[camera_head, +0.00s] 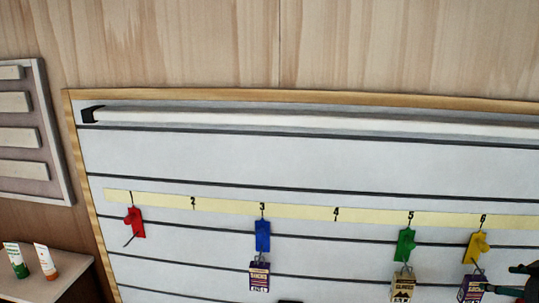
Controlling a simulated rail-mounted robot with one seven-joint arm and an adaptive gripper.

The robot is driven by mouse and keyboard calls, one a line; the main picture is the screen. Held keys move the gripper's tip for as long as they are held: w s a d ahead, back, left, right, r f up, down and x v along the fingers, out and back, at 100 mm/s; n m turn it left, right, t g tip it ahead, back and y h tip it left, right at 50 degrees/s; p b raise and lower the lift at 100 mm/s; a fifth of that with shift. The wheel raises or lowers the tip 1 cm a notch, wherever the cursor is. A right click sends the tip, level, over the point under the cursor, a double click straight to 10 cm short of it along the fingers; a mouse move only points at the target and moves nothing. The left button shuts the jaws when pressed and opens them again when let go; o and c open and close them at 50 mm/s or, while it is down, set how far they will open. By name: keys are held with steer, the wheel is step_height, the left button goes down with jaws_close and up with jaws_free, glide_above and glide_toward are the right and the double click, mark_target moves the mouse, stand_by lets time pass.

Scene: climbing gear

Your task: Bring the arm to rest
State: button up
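My gripper (508,280) shows only in part at the lower right edge, dark and cut off by the frame. It appears close to the purple-and-white tag (472,288) under the yellow clip (476,246) at number 6. I cannot tell whether it touches the tag, or whether its fingers are open or shut. Most of my arm is out of view.
A wall board (300,152) carries a yellow number strip (300,212). A red clip (135,222) hangs at 1, without a tag. A blue clip (263,236) at 3 and a green clip (405,245) at 5 hold tags. Two tubes (45,261) stand lower left.

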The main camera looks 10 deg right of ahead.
steer(key=x, duration=0.9)
steer(key=shift+f+b, duration=0.2)
steer(key=shift+b, duration=0.1)
steer(key=shift+w, duration=0.1)
